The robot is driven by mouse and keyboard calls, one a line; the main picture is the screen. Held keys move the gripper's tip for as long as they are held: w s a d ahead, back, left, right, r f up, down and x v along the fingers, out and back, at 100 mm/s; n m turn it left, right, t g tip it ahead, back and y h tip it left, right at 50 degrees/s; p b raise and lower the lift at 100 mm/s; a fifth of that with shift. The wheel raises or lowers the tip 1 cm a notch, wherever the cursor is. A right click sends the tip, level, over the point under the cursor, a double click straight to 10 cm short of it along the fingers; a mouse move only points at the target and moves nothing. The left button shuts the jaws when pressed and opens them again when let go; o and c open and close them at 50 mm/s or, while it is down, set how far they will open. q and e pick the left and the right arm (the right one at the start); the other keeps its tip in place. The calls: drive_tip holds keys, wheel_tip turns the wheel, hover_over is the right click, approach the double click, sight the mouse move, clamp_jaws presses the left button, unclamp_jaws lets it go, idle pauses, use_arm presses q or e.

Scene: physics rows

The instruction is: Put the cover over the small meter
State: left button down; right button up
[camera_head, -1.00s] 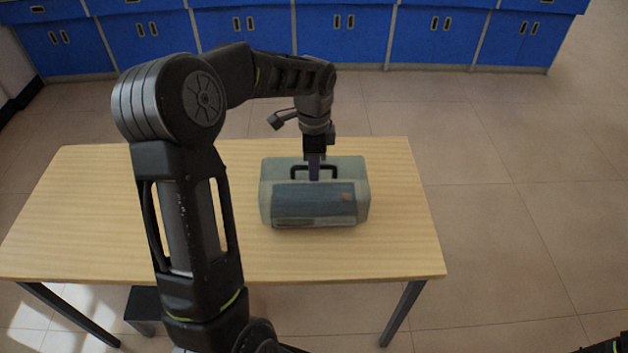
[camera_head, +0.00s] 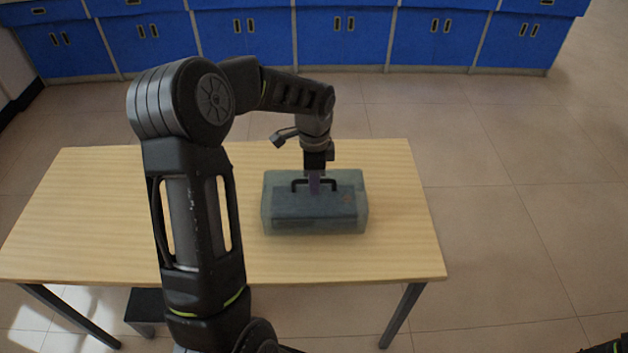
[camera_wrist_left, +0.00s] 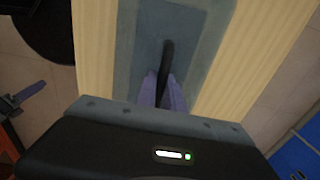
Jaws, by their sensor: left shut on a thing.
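The cover (camera_head: 278,220) is a pale grey-green, see-through box with a black handle on top, and it sits low over the table. A dark blue-grey shape, seemingly the small meter (camera_head: 315,206), shows blurred through it. I cannot tell whether the cover's lower edge touches the table. My left gripper (camera_head: 314,188) points down from above and is shut on the cover's black handle. In the left wrist view, the gripper's purple fingers (camera_wrist_left: 163,95) close on the handle (camera_wrist_left: 166,60), above the cover's top (camera_wrist_left: 208,45). My right gripper is out of view.
The wooden table (camera_head: 400,255) has free room left and right of the cover. My left arm hides part of its left half. Blue cabinets (camera_head: 340,38) stand at the back, beyond open floor. Part of my right arm shows at the bottom right corner.

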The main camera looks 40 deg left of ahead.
use_arm(q)
drive_tip(key=shift+f, duration=0.35)
drive_tip(key=c, duration=1.5)
unclamp_jaws()
drive_tip(key=shift+o, duration=0.2)
drive_tip(key=shift+r+p, duration=0.3)
drive_tip(key=shift+r, duration=0.3)
wheel_tip(320, 180, up, 12)
drive_tip(key=shift+f+b, duration=0.15)
drive_tip(key=shift+b, duration=0.3)
